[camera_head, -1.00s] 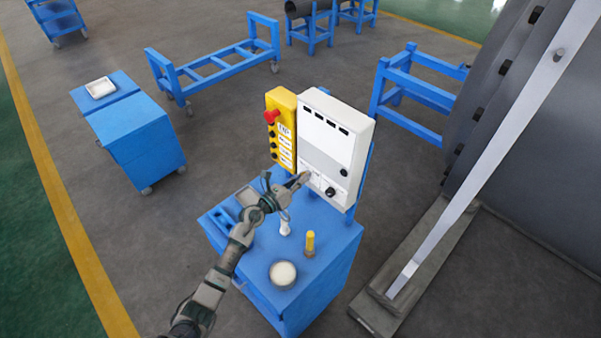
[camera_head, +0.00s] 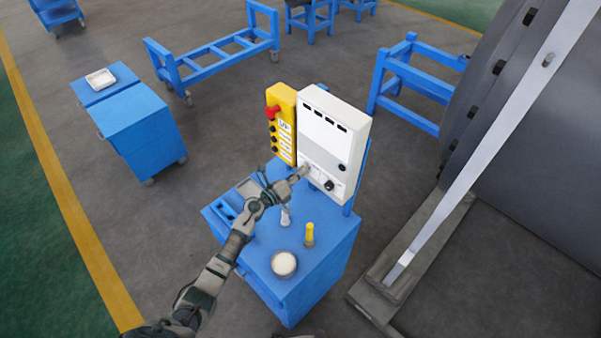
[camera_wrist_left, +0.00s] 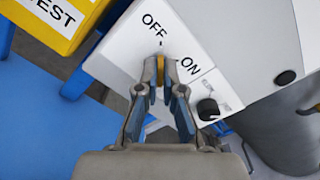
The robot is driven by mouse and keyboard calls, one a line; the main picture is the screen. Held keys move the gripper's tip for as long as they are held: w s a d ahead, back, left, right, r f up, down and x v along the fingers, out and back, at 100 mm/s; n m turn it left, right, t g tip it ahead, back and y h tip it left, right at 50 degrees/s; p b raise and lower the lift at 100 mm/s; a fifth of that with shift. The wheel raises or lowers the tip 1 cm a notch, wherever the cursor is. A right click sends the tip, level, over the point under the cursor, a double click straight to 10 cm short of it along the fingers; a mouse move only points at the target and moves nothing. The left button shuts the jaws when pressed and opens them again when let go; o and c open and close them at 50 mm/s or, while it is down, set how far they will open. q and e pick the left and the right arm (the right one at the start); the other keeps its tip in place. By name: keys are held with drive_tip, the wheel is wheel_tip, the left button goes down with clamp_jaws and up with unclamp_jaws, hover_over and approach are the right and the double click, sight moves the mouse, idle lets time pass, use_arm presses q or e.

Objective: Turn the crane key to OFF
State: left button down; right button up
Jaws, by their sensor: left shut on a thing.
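The white control box (camera_head: 335,130) stands upright at the back of the blue cart (camera_head: 325,255). Its lower panel carries OFF and ON labels, which show in the left wrist view on the white panel (camera_wrist_left: 125,45). The crane key (camera_wrist_left: 160,68) is a small brass-coloured piece between my fingertips, just below the OFF label and left of ON. My left gripper (camera_wrist_left: 160,88) is shut on the key, at the panel's lower left; in the head view the gripper (camera_head: 301,171) reaches the box from the left. The fingers hide most of the key. My right gripper is not in view.
A yellow pendant (camera_head: 281,125) with a red button stands left of the box. A black knob (camera_wrist_left: 208,109) sits right of the key. A yellow-topped piece (camera_head: 309,233) and a round dish (camera_head: 284,263) stand on the cart. A large grey shell (camera_head: 540,130) is at right.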

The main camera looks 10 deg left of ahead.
use_arm(q)
drive_tip(key=shift+f, duration=0.35)
drive_tip(key=c, duration=1.3)
unclamp_jaws()
drive_tip(key=shift+w+r, duration=0.1)
drive_tip(key=v, duration=1.2)
drive_tip(key=shift+w+a, duration=0.1)
